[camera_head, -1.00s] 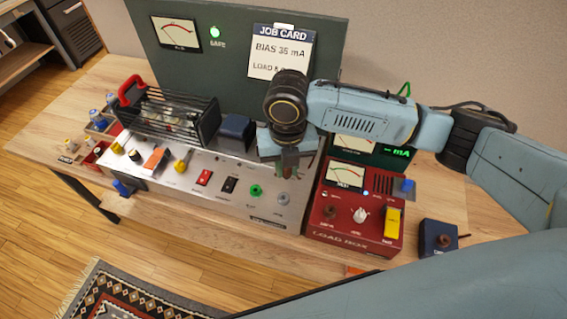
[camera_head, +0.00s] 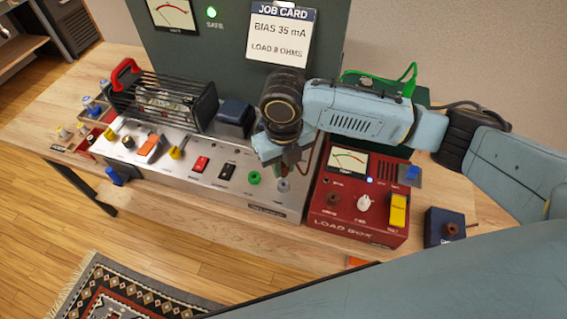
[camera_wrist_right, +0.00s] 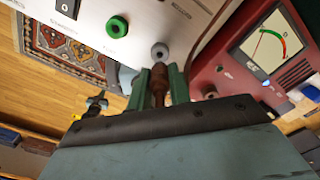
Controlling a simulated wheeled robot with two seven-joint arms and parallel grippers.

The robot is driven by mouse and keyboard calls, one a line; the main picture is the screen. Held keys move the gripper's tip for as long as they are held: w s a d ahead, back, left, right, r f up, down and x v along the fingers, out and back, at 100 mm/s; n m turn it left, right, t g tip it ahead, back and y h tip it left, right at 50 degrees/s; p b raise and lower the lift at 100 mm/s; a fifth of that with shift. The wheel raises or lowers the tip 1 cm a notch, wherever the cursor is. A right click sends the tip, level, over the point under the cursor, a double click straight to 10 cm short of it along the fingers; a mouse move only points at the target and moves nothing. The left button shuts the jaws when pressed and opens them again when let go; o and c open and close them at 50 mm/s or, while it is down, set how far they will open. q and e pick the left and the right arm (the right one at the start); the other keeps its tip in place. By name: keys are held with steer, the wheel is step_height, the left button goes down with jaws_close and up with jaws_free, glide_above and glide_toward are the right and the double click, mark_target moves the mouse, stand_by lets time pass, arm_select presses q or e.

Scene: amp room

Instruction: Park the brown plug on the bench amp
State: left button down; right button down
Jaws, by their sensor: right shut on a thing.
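The bench amp (camera_head: 212,188) is the long silver-panelled unit on the bench, with a wire cage on top. My right gripper (camera_head: 290,163) hangs over the right end of its panel. In the right wrist view my right gripper (camera_wrist_right: 161,88) has its green fingers shut on the brown plug (camera_wrist_right: 158,88). The plug points at the grey socket (camera_wrist_right: 159,51) on the panel. Its tip is close to the socket, and I cannot tell whether they touch. The grey socket (camera_head: 283,186) also shows in the head view, right of a green socket (camera_head: 254,178). My left gripper is not in view.
The red load box (camera_head: 335,219) stands directly right of the amp. A small dark blue box (camera_head: 437,228) with a brown knob stands further right. A job card (camera_head: 281,33) hangs on the dark green panel behind. Small trays with knobs lie at the bench's left.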

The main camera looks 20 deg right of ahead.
mark_target(283, 175)
steer(key=shift+f+b, duration=0.3)
steer(key=shift+f, duration=0.2)
steer(key=shift+p, duration=1)
stand_by(0.5)
steer(key=shift+f+b, duration=0.5)
steer(key=shift+f, duration=1.2)
stand_by(1.2)
steer(key=c, duration=1.2)
jaws_free()
steer(key=shift+r, duration=0.1)
step_height(283, 175, up, 13)
steer(key=shift+r+p, duration=0.1)
steer(key=shift+p, duration=0.7)
